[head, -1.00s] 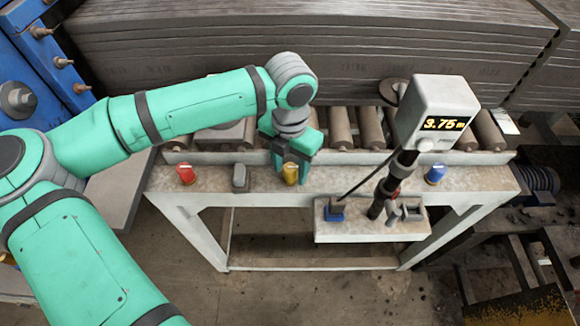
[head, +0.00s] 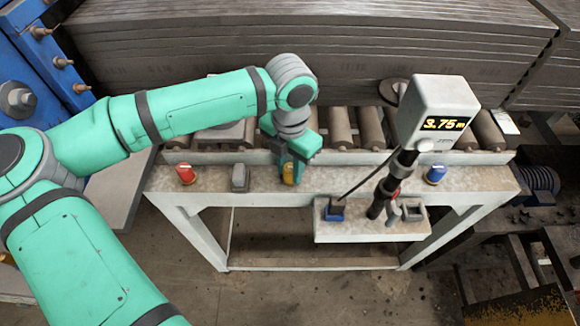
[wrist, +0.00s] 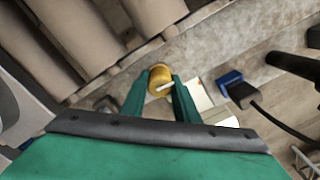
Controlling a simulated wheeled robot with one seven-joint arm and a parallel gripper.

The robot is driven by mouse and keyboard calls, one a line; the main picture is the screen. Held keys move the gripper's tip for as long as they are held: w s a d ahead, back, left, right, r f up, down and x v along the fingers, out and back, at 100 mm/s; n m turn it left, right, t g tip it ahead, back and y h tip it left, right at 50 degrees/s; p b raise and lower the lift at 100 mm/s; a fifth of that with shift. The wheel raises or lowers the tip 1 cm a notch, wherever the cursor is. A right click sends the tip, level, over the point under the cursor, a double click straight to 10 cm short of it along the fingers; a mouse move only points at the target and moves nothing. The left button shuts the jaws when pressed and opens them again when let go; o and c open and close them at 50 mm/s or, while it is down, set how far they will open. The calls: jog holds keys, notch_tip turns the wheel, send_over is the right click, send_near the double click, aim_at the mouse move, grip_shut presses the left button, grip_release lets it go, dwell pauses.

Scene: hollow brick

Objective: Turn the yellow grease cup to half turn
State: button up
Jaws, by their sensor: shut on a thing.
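The yellow grease cup (head: 289,174) stands on the front ledge of the roller table, partly hidden by my gripper in the head view. In the wrist view the yellow grease cup (wrist: 159,78) sits between my fingertips, with a pale pointer or mark across its top. My gripper (head: 290,165) comes down from above and is shut on the cup. In the wrist view both fingers of my gripper (wrist: 160,92) lie against its sides. I cannot read any turn scale beside the cup.
On the same ledge are a red cup (head: 185,174), a grey block (head: 240,178) and a blue cup (head: 436,174). A post with a display box (head: 437,112) reading 3.75 stands to the right. Its small shelf (head: 370,230) juts out in front. Rollers (head: 340,128) lie behind.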

jog(key=m, duration=1.2)
jog(key=shift+m, duration=0.3)
jog(key=m, duration=0.4)
jog(key=shift+w, duration=0.1)
jog(key=m, duration=0.9)
jog(key=shift+w+m, duration=0.1)
jog(key=shift+m, duration=0.2)
jog(key=m, duration=0.4)
jog(key=shift+m, duration=2.1)
